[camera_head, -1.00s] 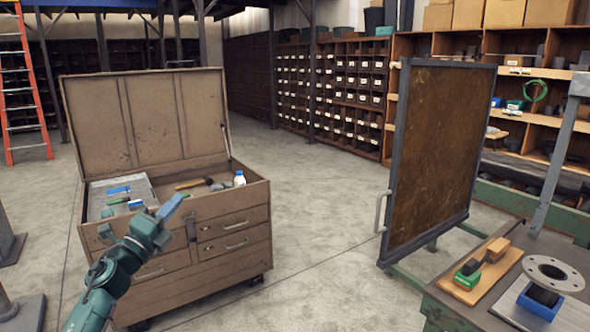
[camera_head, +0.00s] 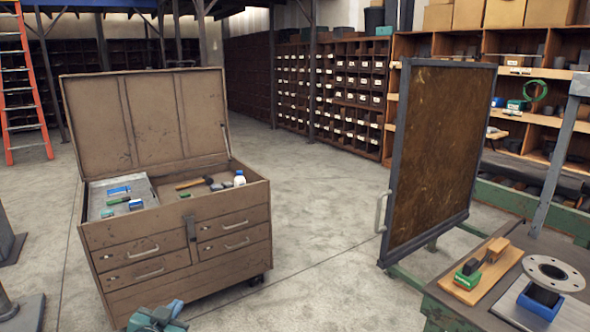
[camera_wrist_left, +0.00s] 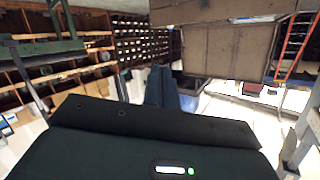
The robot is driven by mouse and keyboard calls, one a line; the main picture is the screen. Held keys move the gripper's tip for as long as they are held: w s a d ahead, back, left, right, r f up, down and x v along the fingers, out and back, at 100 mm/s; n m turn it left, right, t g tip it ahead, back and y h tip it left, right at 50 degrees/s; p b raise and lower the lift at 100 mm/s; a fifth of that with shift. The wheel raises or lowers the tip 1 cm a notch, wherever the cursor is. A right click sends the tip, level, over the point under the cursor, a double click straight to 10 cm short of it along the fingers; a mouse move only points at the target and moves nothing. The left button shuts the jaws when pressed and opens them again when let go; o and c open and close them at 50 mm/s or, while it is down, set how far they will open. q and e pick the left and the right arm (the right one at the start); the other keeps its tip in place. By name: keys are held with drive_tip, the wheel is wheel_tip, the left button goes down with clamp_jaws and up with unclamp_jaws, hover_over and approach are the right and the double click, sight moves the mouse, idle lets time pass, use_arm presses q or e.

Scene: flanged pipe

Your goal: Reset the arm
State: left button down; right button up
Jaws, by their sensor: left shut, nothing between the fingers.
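My left gripper (camera_head: 172,311) is low at the bottom edge of the head view, in front of the brown tool chest (camera_head: 185,260), and only its end shows. It is shut and empty. In the left wrist view, which is tipped over, the shut fingers (camera_wrist_left: 161,88) point out past the dark gripper body, with the chest (camera_wrist_left: 225,50) beyond them. My right gripper is in neither view.
The chest's lid (camera_head: 145,120) stands open, over a tray, a hammer (camera_head: 193,182) and a white bottle (camera_head: 240,178). A framed panel (camera_head: 440,150) stands at right. A bench holds a flange (camera_head: 553,273) and a wooden board (camera_head: 485,270). Floor between chest and panel is clear.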

use_arm(q)
drive_tip(key=s+d+f+g+h, duration=0.1)
drive_tip(key=s+d+f, duration=0.3)
drive_tip(key=s, duration=0.5)
drive_tip(key=s+d+f+g+h, duration=0.1)
drive_tip(key=s+d+f+g, duration=0.1)
drive_tip(key=s, duration=0.8)
drive_tip(key=s+d+f+g, duration=0.1)
drive_tip(key=s+d+f, duration=0.4)
drive_tip(key=s, duration=0.5)
drive_tip(key=shift+s+d+f+n+h, duration=0.25)
drive_tip(key=shift+d+f+n+h, duration=0.15)
drive_tip(key=shift+d, duration=0.6)
drive_tip(key=shift+d, duration=0.1)
